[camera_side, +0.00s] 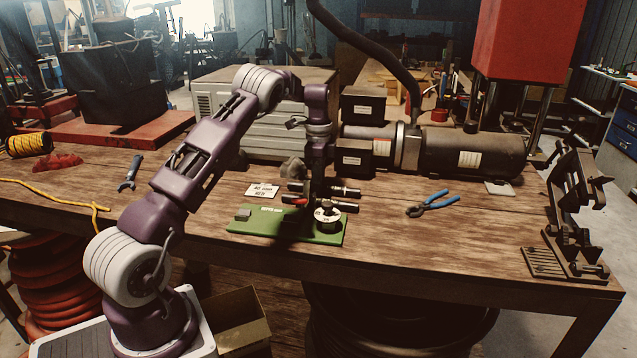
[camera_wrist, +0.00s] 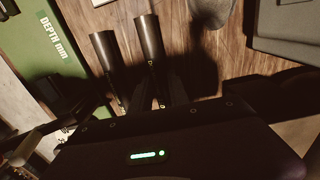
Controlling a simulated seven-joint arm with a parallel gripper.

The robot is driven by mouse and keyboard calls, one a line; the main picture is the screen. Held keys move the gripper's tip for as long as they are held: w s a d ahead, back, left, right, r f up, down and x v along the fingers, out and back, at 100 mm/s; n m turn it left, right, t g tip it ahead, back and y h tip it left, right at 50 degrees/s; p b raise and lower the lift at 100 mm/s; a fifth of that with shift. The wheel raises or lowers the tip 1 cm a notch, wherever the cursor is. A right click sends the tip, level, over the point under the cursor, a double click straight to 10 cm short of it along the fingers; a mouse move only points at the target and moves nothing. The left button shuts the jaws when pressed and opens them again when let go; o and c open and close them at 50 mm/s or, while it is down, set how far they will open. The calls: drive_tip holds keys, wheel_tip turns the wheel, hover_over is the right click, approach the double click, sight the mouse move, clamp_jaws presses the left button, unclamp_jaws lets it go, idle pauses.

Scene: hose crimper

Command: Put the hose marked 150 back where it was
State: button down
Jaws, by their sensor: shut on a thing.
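My gripper (camera_side: 318,183) points down over the back of the green depth board (camera_side: 272,222). It is shut on a dark hose (camera_side: 345,191) lying level across it. A second dark rod with a red part (camera_side: 300,201) lies parallel, just in front and lower. In the wrist view, two dark cylinders (camera_wrist: 103,48) reach out from under my gripper, beside the green board (camera_wrist: 40,60); I cannot tell which parts are fingers. No mark of 150 is readable. A pale round dial (camera_side: 326,214) stands on the board's right end.
A dark rack with slanted arms (camera_side: 572,215) stands at the table's right edge. Blue-handled pliers (camera_side: 432,205) lie between it and the board. A small white sign (camera_side: 262,190) is behind the board. A large dark cylindrical machine (camera_side: 470,150) stands at the back.

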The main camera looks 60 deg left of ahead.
drive_tip(key=shift+f, duration=0.1)
drive_tip(key=c, duration=1.3)
unclamp_jaws()
drive_tip(key=shift+o, duration=0.2)
wheel_tip(320, 180, up, 12)
drive_tip(key=s+d+r+n+t, duration=0.25)
drive_tip(key=s+d+r, duration=0.25)
drive_tip(key=d+r, duration=0.3)
drive_tip(key=s+d+r+n+t, duration=0.1)
drive_tip(key=s+d+r+n, duration=0.25)
drive_tip(key=d+r, duration=0.5)
drive_tip(key=s+d+f+n, duration=0.1)
drive_tip(key=s+d+f, duration=0.2)
drive_tip(key=s+d, duration=0.85)
drive_tip(key=s+d+f+n+t, duration=0.1)
drive_tip(key=s+d+f, duration=0.1)
drive_tip(key=s, duration=0.4)
drive_tip(key=s+d+f+n+t, duration=0.1)
drive_tip(key=s+f, duration=0.4)
drive_tip(key=s, duration=0.1)
drive_tip(key=shift+d, duration=0.35)
